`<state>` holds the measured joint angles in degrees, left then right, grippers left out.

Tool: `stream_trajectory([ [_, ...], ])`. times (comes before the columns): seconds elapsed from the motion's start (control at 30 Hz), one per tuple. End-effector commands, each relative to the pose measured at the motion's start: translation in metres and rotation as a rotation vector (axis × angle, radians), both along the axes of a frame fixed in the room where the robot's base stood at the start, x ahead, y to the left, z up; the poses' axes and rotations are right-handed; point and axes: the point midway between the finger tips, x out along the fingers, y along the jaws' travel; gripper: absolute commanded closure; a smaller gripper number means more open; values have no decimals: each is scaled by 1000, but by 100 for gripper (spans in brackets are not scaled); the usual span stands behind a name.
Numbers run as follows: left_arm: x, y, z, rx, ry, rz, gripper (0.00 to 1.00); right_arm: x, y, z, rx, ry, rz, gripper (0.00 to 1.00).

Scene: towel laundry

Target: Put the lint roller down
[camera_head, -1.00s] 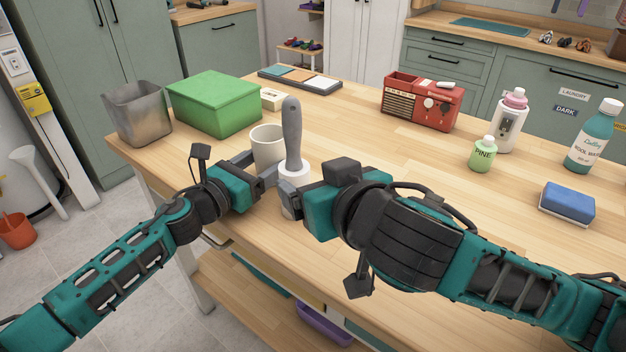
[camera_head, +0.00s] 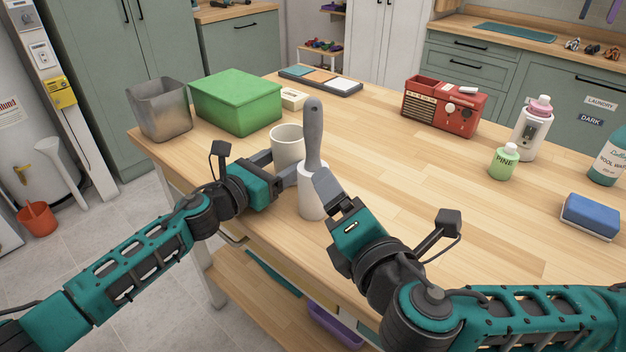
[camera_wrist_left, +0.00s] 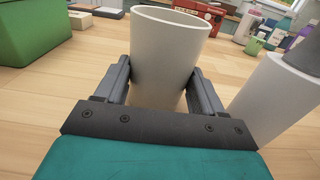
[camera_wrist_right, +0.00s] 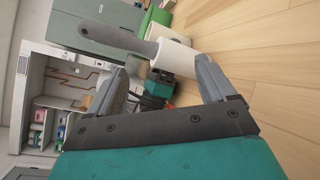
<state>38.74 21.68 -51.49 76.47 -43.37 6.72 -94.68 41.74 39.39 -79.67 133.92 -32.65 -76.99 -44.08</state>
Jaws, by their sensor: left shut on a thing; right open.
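The lint roller (camera_head: 313,188) stands upright on the table, its white roll down and its grey handle pointing up. In the right wrist view, the lint roller (camera_wrist_right: 174,57) lies just beyond the fingertips. My right gripper (camera_head: 324,183) is open beside the roll, on its right, and holds nothing. My left gripper (camera_head: 278,172) is shut on a white cup (camera_head: 287,143) just left of the lint roller. The left wrist view shows the cup (camera_wrist_left: 165,50) between the left fingers and the white roll (camera_wrist_left: 272,95) apart from them on the right.
A green box (camera_head: 236,103), a grey bin (camera_head: 160,112) and a small cream box (camera_head: 292,98) stand behind on the left. A red radio (camera_head: 440,108), bottles (camera_head: 503,162) and a blue sponge (camera_head: 590,216) stand on the right. The middle of the table is clear.

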Motion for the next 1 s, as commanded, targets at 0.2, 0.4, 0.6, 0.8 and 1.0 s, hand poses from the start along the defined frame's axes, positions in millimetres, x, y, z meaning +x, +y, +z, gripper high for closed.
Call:
stream_trajectory([
  [0.2, 0, 0, 1, -1, -1, 0, 65, -7, -3, -8, -473, -168, 64, 16],
  [0.4, 0, 0, 1, -1, -1, 0, 65, -13, -3, -12, -786, -284, 99, 16],
  [0.6, 0, 0, 1, -1, -1, 0, 65, -13, -3, -14, -921, -334, 109, 16],
  [0.8, 0, 0, 1, -1, -1, 0, 65, 17, 6, -13, -937, -344, 108, 16],
  [1.0, 0, 0, 1, -1, -1, 0, 65, 44, 14, -14, -934, -340, 111, 16],
])
